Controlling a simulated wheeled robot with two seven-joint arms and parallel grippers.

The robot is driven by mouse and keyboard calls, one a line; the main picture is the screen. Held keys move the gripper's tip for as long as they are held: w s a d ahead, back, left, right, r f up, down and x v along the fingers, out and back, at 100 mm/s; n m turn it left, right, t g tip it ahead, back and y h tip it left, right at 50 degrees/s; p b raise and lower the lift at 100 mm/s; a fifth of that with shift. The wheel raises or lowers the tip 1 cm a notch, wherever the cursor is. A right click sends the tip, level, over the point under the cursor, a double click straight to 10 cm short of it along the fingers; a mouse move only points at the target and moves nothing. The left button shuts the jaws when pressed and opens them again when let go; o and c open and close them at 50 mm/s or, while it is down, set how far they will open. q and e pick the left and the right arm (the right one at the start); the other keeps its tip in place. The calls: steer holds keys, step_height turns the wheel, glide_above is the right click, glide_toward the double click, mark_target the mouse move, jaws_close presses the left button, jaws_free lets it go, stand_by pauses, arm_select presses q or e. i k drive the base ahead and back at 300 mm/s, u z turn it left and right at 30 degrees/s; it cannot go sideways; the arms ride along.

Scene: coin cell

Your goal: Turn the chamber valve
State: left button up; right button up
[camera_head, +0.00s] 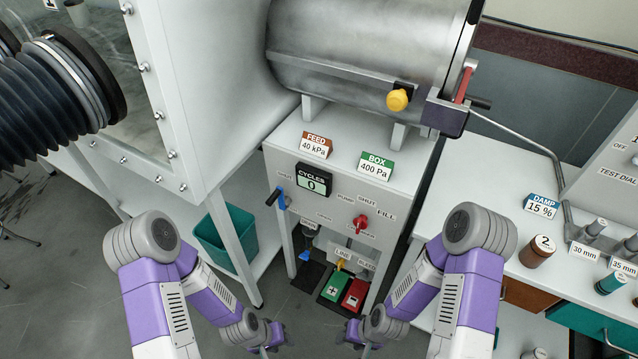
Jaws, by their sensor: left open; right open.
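A white panel below the steel chamber (365,45) carries a red knob (361,224) among the labels PUMP, SHUT and FILL. A blue lever (277,198) sits at the panel's left, near a SHUT label. A yellow knob (397,99) is on the chamber's front. I cannot tell for certain which is the chamber valve. My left gripper (270,345) is low at the bottom edge, below the panel and left of centre. My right gripper (362,344) is low there too, right of centre. Both are open, apart from the controls, and partly cut off by the frame.
A CYCLES display (313,180) reads 0. Green (334,286) and red (355,293) pedal-like blocks lie under the panel. A glovebox (205,90) with a black bellows (45,105) stands left, a teal bin (222,240) below. A right-hand bench (485,185) holds a brown jar (537,252).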

mark_target(360, 222)
steer(key=z, duration=0.7)
steer(key=i, duration=0.4)
steer(key=u, duration=0.85)
